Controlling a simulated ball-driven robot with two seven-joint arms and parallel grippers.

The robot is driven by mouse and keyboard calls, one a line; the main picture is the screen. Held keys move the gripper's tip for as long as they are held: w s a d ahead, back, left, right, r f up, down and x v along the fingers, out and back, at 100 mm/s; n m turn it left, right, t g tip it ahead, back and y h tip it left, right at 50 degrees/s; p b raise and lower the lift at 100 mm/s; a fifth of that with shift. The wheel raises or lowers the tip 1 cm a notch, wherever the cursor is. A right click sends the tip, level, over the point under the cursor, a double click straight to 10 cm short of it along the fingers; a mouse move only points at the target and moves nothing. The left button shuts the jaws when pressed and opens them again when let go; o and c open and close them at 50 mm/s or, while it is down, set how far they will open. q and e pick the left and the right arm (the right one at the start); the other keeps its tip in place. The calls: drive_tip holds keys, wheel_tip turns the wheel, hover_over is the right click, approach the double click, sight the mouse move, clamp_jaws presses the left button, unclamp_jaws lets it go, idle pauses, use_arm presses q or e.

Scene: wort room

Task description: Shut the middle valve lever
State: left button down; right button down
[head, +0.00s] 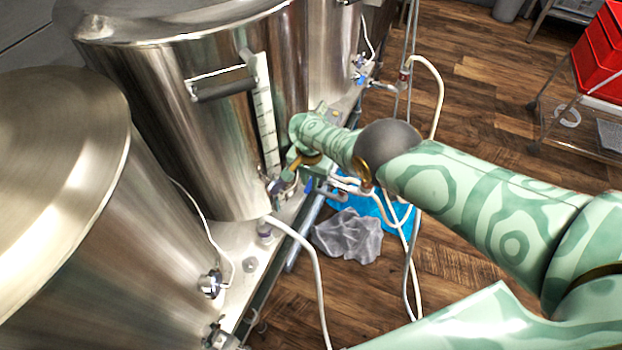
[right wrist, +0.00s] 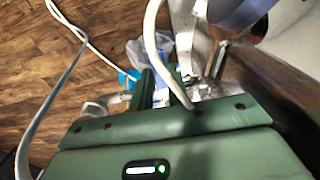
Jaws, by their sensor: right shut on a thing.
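The middle steel kettle (head: 200,120) has a sight gauge and a valve (head: 283,187) low on its front right side. My right gripper (head: 300,163) is at this valve, its arm reaching in from the right. Its jaws are shut on the valve lever, which they largely hide; a small blue part (head: 309,185) shows just below. In the right wrist view the dark green fingers (right wrist: 155,90) are close together, with metal fittings beyond them. The lever's exact angle cannot be told. My left gripper is not in view.
Another kettle (head: 60,180) stands at the near left. A pale hose (head: 312,265) and thin cables run by the valves. A crumpled grey bag (head: 348,236) and a blue sheet (head: 372,208) lie below. Red crates (head: 598,60) sit on a wire cart at the right.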

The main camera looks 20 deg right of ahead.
sight(308, 186)
drive_tip(key=shift+s+a+f, duration=0.3)
drive_tip(key=shift+s+a, duration=0.05)
drive_tip(key=shift+s, duration=0.05)
drive_tip(key=c, duration=1.4)
unclamp_jaws()
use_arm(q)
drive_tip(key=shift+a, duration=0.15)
use_arm(e)
drive_tip(key=shift+o, duration=0.2)
drive_tip(key=shift+w+r, duration=0.15)
